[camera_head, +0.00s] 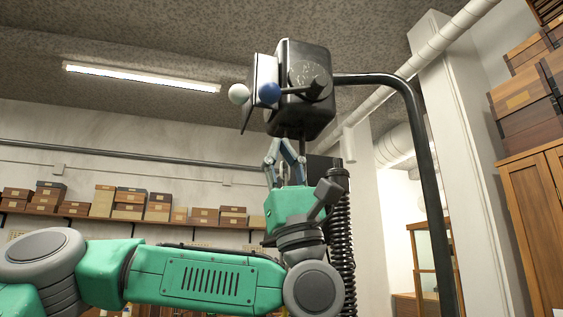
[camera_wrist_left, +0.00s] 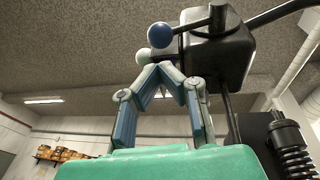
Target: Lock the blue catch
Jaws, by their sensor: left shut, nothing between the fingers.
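The blue catch is a blue ball (camera_head: 269,93) on a short dark lever at the front of a black box-shaped housing (camera_head: 305,110). The blue ball also shows at the top of the wrist view (camera_wrist_left: 161,35). A white ball (camera_head: 239,94) sits left of it, and partly shows behind the fingers in the wrist view (camera_wrist_left: 137,56). My left gripper (camera_head: 281,140) points up, just below the housing and the balls. Its fingertips meet in the wrist view (camera_wrist_left: 166,66), shut and empty. I cannot tell whether the fingertips touch the housing. My right gripper is out of view.
A bent black pole (camera_head: 412,110) carries the housing from the right. A white pillar (camera_head: 455,150) and a wooden cabinet (camera_head: 540,215) stand at the right. Shelved boxes (camera_head: 130,203) line the back wall. The space left of the balls is clear.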

